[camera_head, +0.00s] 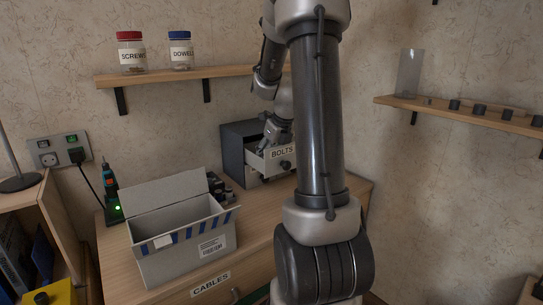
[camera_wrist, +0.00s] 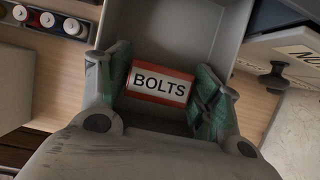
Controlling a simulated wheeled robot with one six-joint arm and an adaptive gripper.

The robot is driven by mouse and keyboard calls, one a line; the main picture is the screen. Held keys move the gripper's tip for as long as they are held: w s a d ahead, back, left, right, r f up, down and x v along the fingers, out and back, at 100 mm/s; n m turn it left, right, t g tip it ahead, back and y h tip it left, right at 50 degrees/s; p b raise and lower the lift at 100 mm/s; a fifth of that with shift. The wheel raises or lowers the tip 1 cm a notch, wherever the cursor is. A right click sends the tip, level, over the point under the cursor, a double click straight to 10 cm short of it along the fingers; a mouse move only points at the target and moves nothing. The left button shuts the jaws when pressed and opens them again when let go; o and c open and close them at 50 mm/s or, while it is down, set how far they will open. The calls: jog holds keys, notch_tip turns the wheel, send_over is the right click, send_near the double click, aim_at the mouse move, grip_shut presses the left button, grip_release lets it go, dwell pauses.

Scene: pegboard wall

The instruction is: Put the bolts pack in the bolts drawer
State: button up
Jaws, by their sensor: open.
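The bolts pack (camera_wrist: 158,84), a red-edged packet with a white BOLTS label, lies inside a grey drawer in the wrist view. My gripper (camera_wrist: 162,92) is open, with one green-padded finger on each side of the pack; whether either finger touches it I cannot tell. In the head view the drawer labelled BOLTS (camera_head: 284,153) stands pulled out of a dark grey cabinet (camera_head: 238,150). My gripper (camera_head: 276,135) reaches down into that drawer. The pack is hidden there.
A grey open box (camera_head: 180,245) with blue stripes stands on the bench, left of the cabinet. Jars stand on the wall shelf (camera_head: 180,74) above. A panel with a partly visible label (camera_wrist: 300,48) is at the right in the wrist view.

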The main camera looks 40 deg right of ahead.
jog(key=v, duration=1.1)
jog(key=s+a+r+n, duration=0.2)
jog(key=s+a+n, duration=0.3)
jog(key=n, duration=0.4)
jog(key=s+a+r+n, duration=0.2)
jog(key=s+a+n, duration=0.2)
jog(key=a+n, duration=0.45)
jog(key=s+a+f+n, duration=0.1)
jog(key=s+n, duration=0.3)
jog(key=n, duration=0.5)
jog(key=s+a+f+n, duration=0.2)
jog(key=s+a+n, duration=0.2)
jog(key=n, duration=0.6)
jog(key=shift+s, duration=0.7)
jog(key=shift+a, duration=0.1)
jog(key=shift+c, duration=0.3)
